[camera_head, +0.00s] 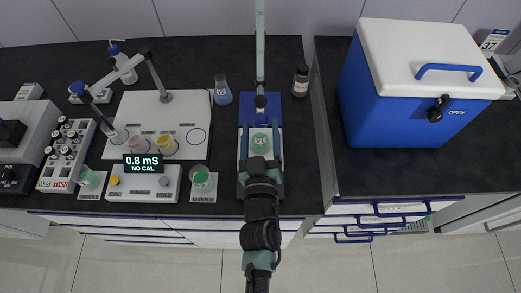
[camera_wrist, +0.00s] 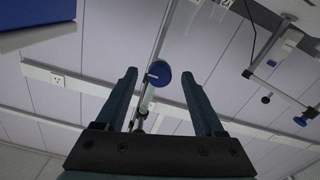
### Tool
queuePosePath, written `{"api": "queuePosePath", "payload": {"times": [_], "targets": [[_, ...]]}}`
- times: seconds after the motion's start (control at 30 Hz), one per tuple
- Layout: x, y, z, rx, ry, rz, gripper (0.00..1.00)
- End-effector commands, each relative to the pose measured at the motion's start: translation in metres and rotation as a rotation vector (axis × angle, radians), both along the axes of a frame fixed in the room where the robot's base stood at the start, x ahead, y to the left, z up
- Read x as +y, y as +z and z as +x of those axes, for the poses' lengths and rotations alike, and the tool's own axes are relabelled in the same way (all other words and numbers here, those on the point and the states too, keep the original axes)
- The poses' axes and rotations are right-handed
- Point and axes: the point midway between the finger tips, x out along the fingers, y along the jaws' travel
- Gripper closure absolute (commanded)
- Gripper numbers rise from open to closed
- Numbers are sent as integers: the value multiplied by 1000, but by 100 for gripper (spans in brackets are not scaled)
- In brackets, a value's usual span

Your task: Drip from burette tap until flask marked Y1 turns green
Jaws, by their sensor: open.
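The burette (camera_head: 260,40) stands upright at the back middle of the bench, and its tube also shows in the wrist view (camera_wrist: 163,32). Its tap has a round blue knob (camera_wrist: 158,75), dark and small in the head view (camera_head: 260,101). A vessel with pale green contents (camera_head: 260,141) sits on a white plate below the burette, partly behind my arm; I cannot read a Y1 mark on it. My gripper (camera_head: 260,132) is open and empty. In the wrist view the knob appears between its fingertips (camera_wrist: 159,80), apparently beyond them and untouched.
Left are a meter reading "0.8 mS NO CAL" (camera_head: 143,163), pink and yellow beakers (camera_head: 167,146), a green cup (camera_head: 201,177) and a blue flask (camera_head: 222,90). A brown bottle (camera_head: 300,80) stands right of the burette. A blue cooler (camera_head: 410,95) fills the right bench.

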Motion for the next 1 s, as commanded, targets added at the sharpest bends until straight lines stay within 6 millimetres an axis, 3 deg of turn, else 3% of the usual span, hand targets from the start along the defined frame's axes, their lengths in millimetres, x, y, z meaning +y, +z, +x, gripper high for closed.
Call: {"api": "queuePosePath", "payload": {"times": [0.2, 0.4, 1.0], "targets": [[1, -2, -42, 1, 2, 1, 30], [0, -2, -65, 1, 0, 0, 30], [0, 0, -72, 0, 0, -1, 30]]}}
